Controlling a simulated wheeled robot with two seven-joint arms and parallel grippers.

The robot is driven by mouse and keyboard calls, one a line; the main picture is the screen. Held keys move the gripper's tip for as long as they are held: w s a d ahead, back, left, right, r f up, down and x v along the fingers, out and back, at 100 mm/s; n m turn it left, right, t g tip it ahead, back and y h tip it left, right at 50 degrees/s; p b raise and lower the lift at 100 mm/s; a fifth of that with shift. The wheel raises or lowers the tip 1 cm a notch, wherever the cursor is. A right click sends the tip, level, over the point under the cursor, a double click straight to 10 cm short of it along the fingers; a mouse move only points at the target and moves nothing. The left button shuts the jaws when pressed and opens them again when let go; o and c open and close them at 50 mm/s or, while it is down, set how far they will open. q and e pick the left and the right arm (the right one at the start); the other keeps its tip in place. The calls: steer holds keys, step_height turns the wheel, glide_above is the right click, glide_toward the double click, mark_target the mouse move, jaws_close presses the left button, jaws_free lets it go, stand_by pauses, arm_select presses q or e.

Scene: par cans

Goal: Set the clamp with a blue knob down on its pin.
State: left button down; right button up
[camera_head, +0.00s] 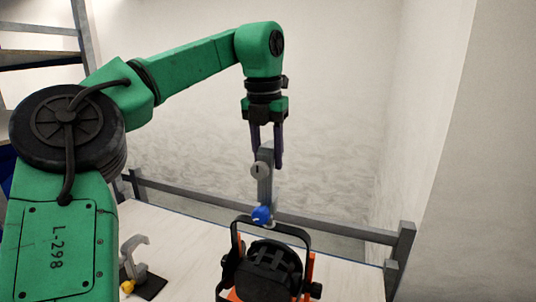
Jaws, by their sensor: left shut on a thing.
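The grey clamp with the blue knob (265,185) hangs upright in the air in the middle of the view, with its blue knob at the lower end. My left gripper (266,158) points down and is shut on the upper part of this clamp. The clamp overlaps the top bar of a black yoke in the picture; I cannot tell whether they touch. I cannot make out a free pin for the clamp. My right gripper is not in view.
A black and orange par can (268,272) with its yoke stands at the bottom centre of the pale table (195,245). A grey clamp with a yellow knob (134,258) stands on a dark plate at the lower left. A grey rail (340,228) runs behind the table.

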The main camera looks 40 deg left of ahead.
mark_target(268, 172)
arm_select(q)
steer(key=shift+s+f+b, duration=0.1)
steer(key=shift+f+b, duration=1.2)
steer(key=shift+f, duration=0.65)
steer(key=shift+c, duration=1.8)
jaws_free()
